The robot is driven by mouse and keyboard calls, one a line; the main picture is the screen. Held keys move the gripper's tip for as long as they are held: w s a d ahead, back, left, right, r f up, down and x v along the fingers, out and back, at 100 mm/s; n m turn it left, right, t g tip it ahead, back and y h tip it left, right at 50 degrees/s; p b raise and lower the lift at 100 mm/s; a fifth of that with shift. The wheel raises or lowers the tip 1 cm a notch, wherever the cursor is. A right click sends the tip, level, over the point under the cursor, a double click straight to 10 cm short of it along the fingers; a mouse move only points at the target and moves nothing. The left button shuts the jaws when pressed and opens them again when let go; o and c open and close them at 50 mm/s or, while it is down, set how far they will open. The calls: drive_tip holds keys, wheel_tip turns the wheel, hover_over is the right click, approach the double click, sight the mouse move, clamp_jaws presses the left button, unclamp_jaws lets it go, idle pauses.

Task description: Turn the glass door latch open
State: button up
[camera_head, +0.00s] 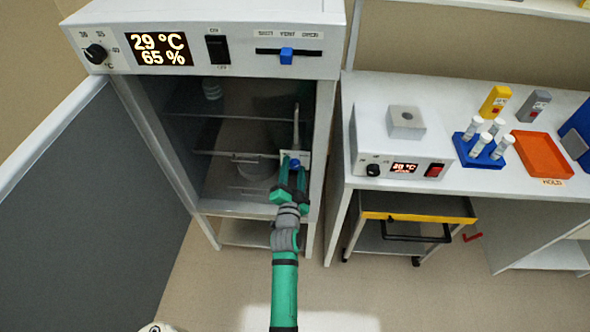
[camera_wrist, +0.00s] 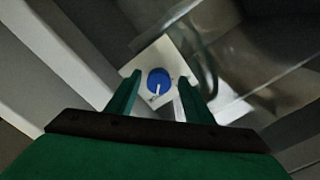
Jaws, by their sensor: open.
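The latch is a blue round knob (camera_wrist: 159,80) with a white pointer line, on a white square plate (camera_wrist: 134,72). In the head view the blue knob (camera_head: 295,163) shows just beyond my gripper, at the right side of the glass door (camera_head: 225,135) inside the cabinet. My gripper (camera_head: 291,172) is open, and its green fingers (camera_wrist: 160,92) point at the plate, one on each side of the knob. I cannot tell whether the fingers touch the knob or plate. The glass door appears closed across the cabinet opening.
The grey outer door (camera_head: 95,215) stands swung open at the left. The cabinet's control panel (camera_head: 210,42) is above the opening. At the right, a bench (camera_head: 470,180) holds a heater block (camera_head: 400,140), a blue tube rack (camera_head: 478,155) and an orange tray (camera_head: 543,153). A cart (camera_head: 418,207) stands below.

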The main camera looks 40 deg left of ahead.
drive_tip(key=shift+c, duration=0.2)
drive_tip(key=shift+d, duration=0.1)
drive_tip(key=c, duration=1)
